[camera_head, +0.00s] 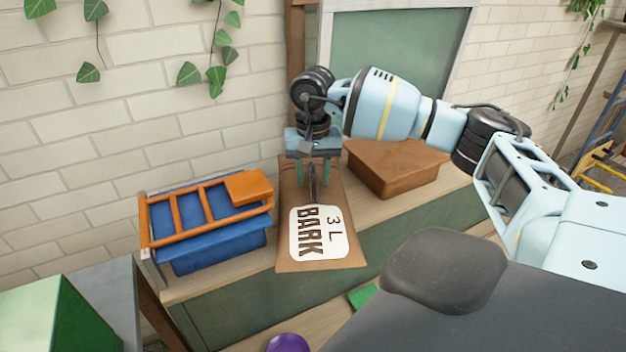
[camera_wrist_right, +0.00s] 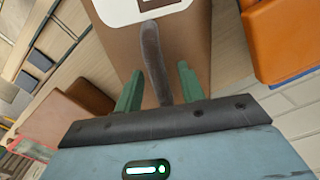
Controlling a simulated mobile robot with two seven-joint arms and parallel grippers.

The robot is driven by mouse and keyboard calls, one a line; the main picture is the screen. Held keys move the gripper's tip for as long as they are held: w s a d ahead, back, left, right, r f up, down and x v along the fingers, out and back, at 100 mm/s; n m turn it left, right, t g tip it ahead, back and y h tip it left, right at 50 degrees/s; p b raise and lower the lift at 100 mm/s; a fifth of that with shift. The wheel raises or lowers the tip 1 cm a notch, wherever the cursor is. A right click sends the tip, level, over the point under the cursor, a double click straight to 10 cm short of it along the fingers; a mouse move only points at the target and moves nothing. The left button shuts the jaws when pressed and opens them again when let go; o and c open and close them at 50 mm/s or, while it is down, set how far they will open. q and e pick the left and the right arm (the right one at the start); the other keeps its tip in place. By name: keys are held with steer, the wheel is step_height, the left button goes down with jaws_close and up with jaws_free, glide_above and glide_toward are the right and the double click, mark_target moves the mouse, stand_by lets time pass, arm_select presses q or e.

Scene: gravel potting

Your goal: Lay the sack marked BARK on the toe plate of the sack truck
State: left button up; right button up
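The brown sack marked 3 L BARK (camera_head: 351,255) lies flat on the wooden bench, its white label facing up. It also shows in the right wrist view (camera_wrist_right: 190,45). A dark upright handle (camera_wrist_right: 152,55) stands on it. My right gripper (camera_head: 313,178) is over the far part of the sack, its green fingers (camera_wrist_right: 158,82) apart on either side of the handle, with gaps visible. An orange ladder-like frame, apparently the sack truck (camera_head: 205,203), lies over a blue box left of the sack. A flat orange plate (camera_head: 250,187) is at its right end. My left gripper is out of view.
A brown block-like object (camera_head: 397,166) sits on the bench (camera_head: 195,289) right of the sack. The blue box (camera_head: 220,253) is at left. A brick wall (camera_head: 150,110) stands behind. A green box (camera_head: 45,318) and purple round object (camera_head: 288,343) are nearer.

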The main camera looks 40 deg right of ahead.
jaws_close()
steer(key=shift+r, duration=0.15)
stand_by(1.1)
